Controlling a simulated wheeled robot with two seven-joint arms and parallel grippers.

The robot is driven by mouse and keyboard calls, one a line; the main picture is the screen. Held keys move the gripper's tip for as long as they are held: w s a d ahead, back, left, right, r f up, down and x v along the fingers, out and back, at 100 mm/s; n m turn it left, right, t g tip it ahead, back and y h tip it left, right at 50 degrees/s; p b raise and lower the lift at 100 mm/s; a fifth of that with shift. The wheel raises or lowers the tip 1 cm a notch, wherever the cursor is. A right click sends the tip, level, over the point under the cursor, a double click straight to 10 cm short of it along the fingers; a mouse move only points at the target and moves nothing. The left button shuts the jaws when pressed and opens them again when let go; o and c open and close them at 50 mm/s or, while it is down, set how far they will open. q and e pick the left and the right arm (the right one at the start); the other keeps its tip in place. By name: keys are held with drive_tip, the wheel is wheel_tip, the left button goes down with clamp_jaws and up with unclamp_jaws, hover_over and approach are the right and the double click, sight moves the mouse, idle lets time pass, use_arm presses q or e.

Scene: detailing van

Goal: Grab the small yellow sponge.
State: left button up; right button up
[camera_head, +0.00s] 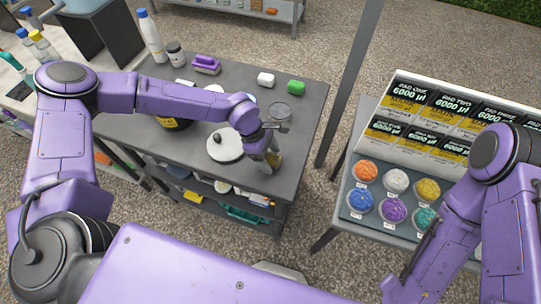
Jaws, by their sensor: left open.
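My left gripper (273,150) is over the right front edge of the grey workbench (311,110), beside a round white pad. An amber-coloured item, perhaps a bottle, shows right at its fingers; I cannot tell whether they touch it. The jaws are open. I cannot make out a clear small yellow sponge. A small yellow item (193,197) lies on the shelf under the bench, too small to identify. My right arm shows at the right, but its gripper is out of view.
A white block (265,79), a green block (296,87), a purple brush (207,64) and a clear cup (280,113) stand on the bench. The white disc (225,145) lies near its front. A right-hand stand (349,213) holds several coloured round pads. Floor shows between them.

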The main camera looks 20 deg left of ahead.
use_arm(q)
drive_tip(key=shift+s+d+f, duration=0.1)
drive_tip(key=shift+d+f, duration=0.1)
drive_tip(key=shift+d, duration=0.05)
drive_tip(key=c, duration=1)
drive_tip(key=shift+r, duration=0.1)
drive_tip(key=shift+c, duration=0.2)
